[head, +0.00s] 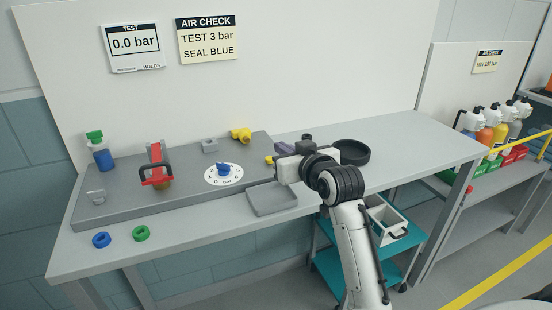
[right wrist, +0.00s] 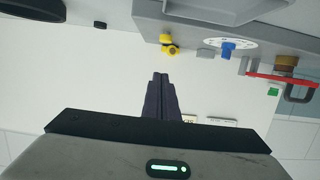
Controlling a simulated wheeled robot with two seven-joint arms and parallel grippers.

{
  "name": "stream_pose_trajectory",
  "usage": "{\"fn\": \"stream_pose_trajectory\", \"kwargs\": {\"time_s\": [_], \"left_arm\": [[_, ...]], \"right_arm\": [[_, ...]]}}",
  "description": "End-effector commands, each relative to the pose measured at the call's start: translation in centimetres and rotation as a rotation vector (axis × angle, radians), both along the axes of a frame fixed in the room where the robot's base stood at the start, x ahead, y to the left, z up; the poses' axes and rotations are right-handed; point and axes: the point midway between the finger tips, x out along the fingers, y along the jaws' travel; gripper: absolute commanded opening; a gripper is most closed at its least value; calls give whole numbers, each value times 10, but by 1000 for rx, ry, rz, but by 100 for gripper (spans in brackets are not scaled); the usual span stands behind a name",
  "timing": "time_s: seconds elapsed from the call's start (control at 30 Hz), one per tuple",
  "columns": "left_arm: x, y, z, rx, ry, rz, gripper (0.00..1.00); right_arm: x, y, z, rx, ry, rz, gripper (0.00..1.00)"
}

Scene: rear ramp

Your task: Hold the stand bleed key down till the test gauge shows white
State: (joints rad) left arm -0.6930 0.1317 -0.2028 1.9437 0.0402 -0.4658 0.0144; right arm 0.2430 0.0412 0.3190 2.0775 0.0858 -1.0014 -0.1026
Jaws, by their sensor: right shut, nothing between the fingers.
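The test gauge (head: 135,45) is on the back panel at upper left in the head view. It reads 0.0 bar on a pale, white-looking face. The grey stand (head: 110,208) lies along the bench. A small yellow piece (head: 268,159) at its right end, partly hidden by my gripper, may be the bleed key; I cannot tell. My right gripper (head: 283,145) is shut and empty above the bench, close to that piece in the picture. The right wrist view shows its closed dark fingers (right wrist: 160,80), with open space around their tips. My left gripper is out of view.
The stand carries a blue dial knob (head: 224,169), a red-handled clamp (head: 157,170) and a yellow fitting (head: 241,135). A grey tray (head: 272,199) lies in front of my gripper, a black dish (head: 351,152) to its right. Blue (head: 102,240) and green rings (head: 141,233) lie front left.

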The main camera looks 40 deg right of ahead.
Motion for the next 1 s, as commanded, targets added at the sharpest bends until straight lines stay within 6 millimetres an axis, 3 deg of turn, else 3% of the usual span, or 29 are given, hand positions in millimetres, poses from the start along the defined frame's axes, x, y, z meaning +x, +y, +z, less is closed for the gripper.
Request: {"fn": "stream_pose_trajectory", "kwargs": {"time_s": [0.23,0.3,0.5,1.0], "left_arm": [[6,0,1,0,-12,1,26],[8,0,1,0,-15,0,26],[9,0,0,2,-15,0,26],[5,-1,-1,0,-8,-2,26]], "right_arm": [[49,-12,-13,0,0,0,0],[45,-11,-30,1,5,0,0],[45,-11,-48,-1,1,-1,0],[45,-11,-58,-1,3,0,0]]}}
